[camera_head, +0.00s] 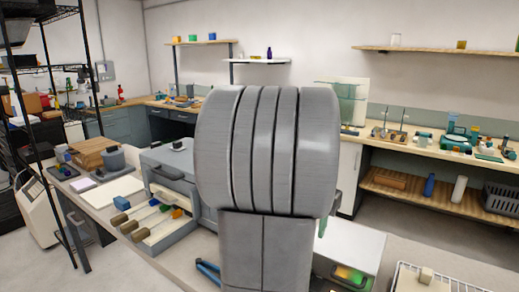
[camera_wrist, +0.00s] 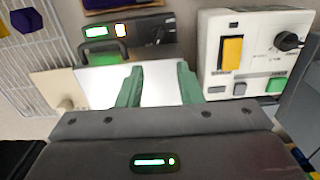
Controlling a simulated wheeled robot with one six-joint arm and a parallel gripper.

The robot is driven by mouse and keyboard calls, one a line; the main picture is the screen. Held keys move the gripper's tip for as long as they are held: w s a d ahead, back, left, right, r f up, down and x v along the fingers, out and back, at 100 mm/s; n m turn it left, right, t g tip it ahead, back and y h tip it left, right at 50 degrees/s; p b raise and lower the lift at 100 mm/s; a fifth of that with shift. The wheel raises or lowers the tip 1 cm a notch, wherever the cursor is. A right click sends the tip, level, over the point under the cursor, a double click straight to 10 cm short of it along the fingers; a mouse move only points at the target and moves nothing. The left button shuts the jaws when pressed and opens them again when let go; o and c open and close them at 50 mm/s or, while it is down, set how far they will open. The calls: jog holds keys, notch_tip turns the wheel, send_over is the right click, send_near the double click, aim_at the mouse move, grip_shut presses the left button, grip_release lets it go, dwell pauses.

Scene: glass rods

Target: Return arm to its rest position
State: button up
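In the wrist view my gripper (camera_wrist: 158,80) is open, its two green fingers apart with no object held between them. Behind the fingers is a flat white panel on a dark device (camera_wrist: 130,38) with a black handle and small lit displays. In the head view my grey arm fills the middle of the picture and hides much of the bench behind it. My gripper cannot be made out clearly there.
A white control box (camera_wrist: 255,55) with a yellow switch and dark knob stands right of my fingers. A white wire rack (camera_wrist: 45,85) is at left. In the head view, a grey tray (camera_head: 165,240) with brown-handled items and a wire basket (camera_head: 405,280) flank my arm.

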notch_tip(320, 180, down, 13)
jog(key=shift+f+b, duration=0.2)
jog(key=shift+b, duration=0.1)
jog(key=shift+f+m, duration=0.15)
jog(key=shift+m, duration=0.45)
jog(key=m, duration=0.4)
jog(key=shift+m+p, duration=0.4)
jog(key=n, duration=0.5)
jog(key=shift+n+b, duration=0.4)
jog(key=shift+a, duration=0.1)
